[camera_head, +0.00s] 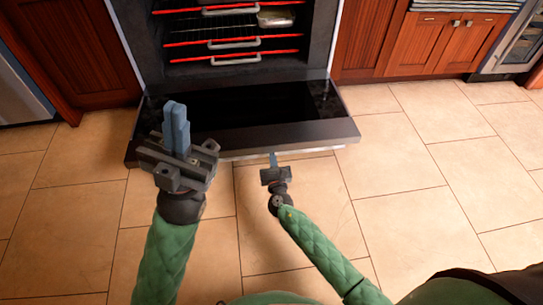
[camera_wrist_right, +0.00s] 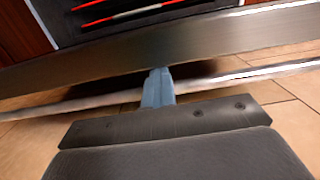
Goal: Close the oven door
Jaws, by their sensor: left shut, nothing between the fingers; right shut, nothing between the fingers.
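The oven door (camera_head: 318,132) is swung down open and lies about level in front of the oven cavity (camera_head: 233,40). Its front edge with a metal handle bar (camera_head: 306,150) faces me. My left gripper (camera_head: 176,128) is shut and empty, and appears over the left part of the door. My right gripper (camera_head: 273,158) is shut and empty at the door's front edge, near the middle of the handle. In the right wrist view its fingers (camera_wrist_right: 158,88) overlap the handle bar (camera_wrist_right: 245,76) and point at the door edge (camera_wrist_right: 200,38); I cannot tell whether they touch.
Oven racks (camera_head: 235,43) with glowing red bars are inside the cavity, and a metal pan (camera_head: 275,18) sits on an upper rack. Wooden cabinets (camera_head: 440,45) flank the oven. The tiled floor (camera_head: 430,200) is clear in front and to the right.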

